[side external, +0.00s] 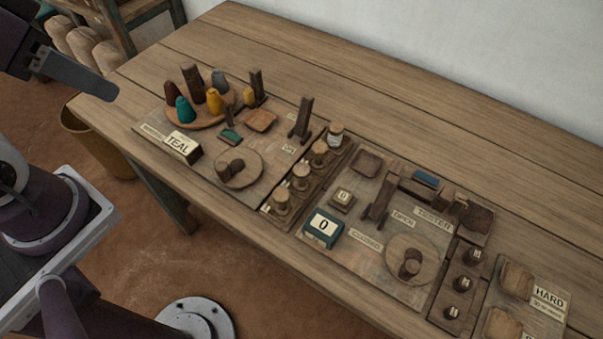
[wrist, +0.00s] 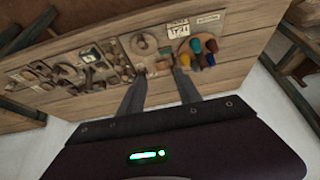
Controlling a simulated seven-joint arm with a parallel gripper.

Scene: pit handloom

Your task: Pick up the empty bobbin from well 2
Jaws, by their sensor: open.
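A dark strip (side external: 266,209) between the two work boards holds a row of several pale-topped wooden bobbin-like pieces, one of them (side external: 301,176) near the middle. A second dark strip (side external: 433,315) at the right carries a row of small dark pieces, such as one at its middle (side external: 463,284). I cannot read well numbers, so I cannot tell which is well 2 or which bobbin is empty. My gripper (wrist: 160,72) is open and empty, its two fingers apart above the table in the wrist view. Part of it shows at the upper left in the side external view, well away from both strips.
Upright posts (side external: 301,119) stand between. The table's back is clear.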

